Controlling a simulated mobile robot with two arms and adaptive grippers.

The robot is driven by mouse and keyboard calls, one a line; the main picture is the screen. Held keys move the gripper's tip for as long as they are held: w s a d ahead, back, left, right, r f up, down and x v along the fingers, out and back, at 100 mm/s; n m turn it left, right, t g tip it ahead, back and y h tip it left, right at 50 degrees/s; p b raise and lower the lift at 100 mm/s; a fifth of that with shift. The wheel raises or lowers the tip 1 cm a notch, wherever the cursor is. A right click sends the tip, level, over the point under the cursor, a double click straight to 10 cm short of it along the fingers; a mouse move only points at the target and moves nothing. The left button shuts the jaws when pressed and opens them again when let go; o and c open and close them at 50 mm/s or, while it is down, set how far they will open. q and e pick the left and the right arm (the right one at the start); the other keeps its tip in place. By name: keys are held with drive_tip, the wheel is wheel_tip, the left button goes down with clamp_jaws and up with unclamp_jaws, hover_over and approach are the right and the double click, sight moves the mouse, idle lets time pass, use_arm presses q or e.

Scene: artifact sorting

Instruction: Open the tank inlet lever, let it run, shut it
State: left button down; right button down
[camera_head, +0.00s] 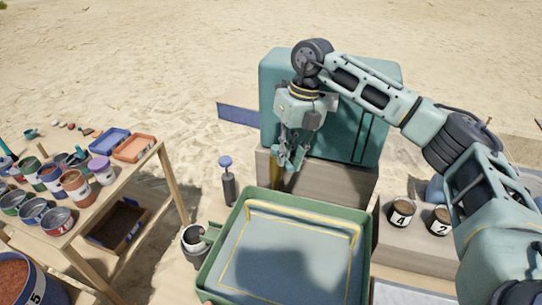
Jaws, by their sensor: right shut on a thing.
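The teal tank (385,75) stands on a stone-like block behind the green-rimmed basin (206,268). My right gripper (291,164) reaches down in front of the tank's left part, above the basin's far edge. Its fingers are shut on what seems to be the tank inlet lever, which they mostly hide. I cannot tell the lever's angle. A brass-coloured upright piece (275,172) shows just left of and below the fingers. The basin looks to hold shallow water, with a yellow line around its inside. My left gripper is not in view.
A blue-knobbed post (226,164) and a dark pot (194,240) stand left of the basin. A wooden table (150,160) with paint pots and trays is at left. Cans marked 4 (401,214) and 2 (439,222) stand at right, near my right arm. Sand lies behind.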

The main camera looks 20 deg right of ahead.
idle(0.3)
drive_tip(key=c, duration=1.7)
unclamp_jaws()
drive_tip(key=shift+c, duration=0.2)
drive_tip(key=shift+r, duration=0.1)
wheel_tip(320, 180, up, 10)
drive_tip(key=shift+c, duration=0.5)
